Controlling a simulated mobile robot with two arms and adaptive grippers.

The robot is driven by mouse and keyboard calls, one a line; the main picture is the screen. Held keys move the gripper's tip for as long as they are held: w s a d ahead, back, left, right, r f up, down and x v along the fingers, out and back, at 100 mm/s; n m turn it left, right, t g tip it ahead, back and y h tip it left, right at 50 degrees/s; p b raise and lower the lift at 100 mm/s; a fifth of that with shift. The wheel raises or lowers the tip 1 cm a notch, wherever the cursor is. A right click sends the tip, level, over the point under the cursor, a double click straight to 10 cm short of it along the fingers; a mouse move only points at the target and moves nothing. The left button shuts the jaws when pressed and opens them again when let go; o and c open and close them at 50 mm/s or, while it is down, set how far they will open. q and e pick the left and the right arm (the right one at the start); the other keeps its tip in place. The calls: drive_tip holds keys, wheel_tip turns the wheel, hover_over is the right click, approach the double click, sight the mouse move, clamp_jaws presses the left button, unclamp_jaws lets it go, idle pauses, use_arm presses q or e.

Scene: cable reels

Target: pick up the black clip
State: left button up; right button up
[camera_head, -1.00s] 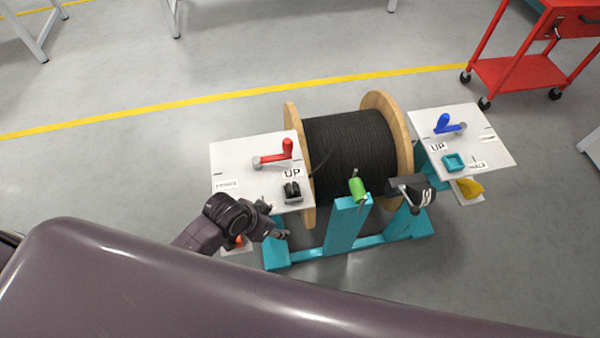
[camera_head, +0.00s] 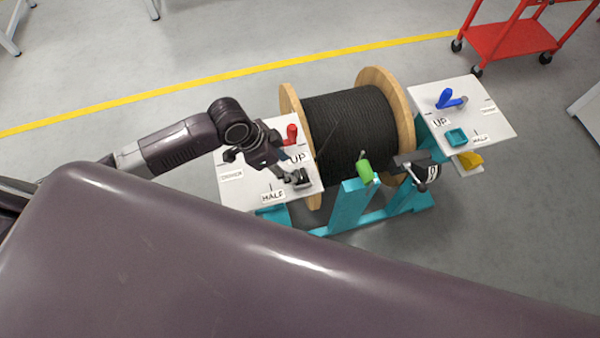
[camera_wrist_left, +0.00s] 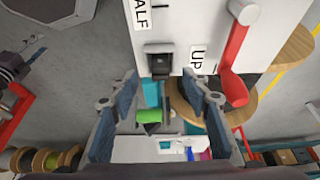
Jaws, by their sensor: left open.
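The small black clip (camera_head: 301,177) sits on the front edge of the left white panel (camera_head: 232,180), close to the UP and HALF labels. In the left wrist view the clip (camera_wrist_left: 159,62) is at upper middle, between those labels. My left gripper (camera_head: 287,166) hovers above the panel beside the clip and partly overlaps it in the head view. In the left wrist view its two fingers (camera_wrist_left: 160,88) are spread apart with nothing between them. The clip lies just beyond the fingertips. I cannot tell the exact height gap.
A red lever (camera_head: 291,134) stands on the same panel, close to my gripper. A reel of black cable (camera_head: 350,130) with wooden flanges is to the right, on a teal stand (camera_head: 350,204).

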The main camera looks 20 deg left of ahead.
sight(299, 173)
use_arm(q)
drive_tip(key=shift+w+d+f, duration=0.2)
drive_tip(key=shift+d+f, duration=0.45)
drive_tip(key=shift+f, duration=0.15)
drive_tip(key=x, duration=0.4)
drive_tip(key=shift+w+d+f, duration=0.25)
drive_tip(key=shift+w, duration=0.1)
use_arm(e)
drive_tip(key=shift+d+r, duration=0.2)
drive_tip(key=shift+d, duration=0.5)
use_arm(q)
drive_tip(key=c, duration=0.8)
clamp_jaws()
use_arm(e)
drive_tip(key=shift+a, duration=0.45)
drive_tip(key=shift+d, duration=0.1)
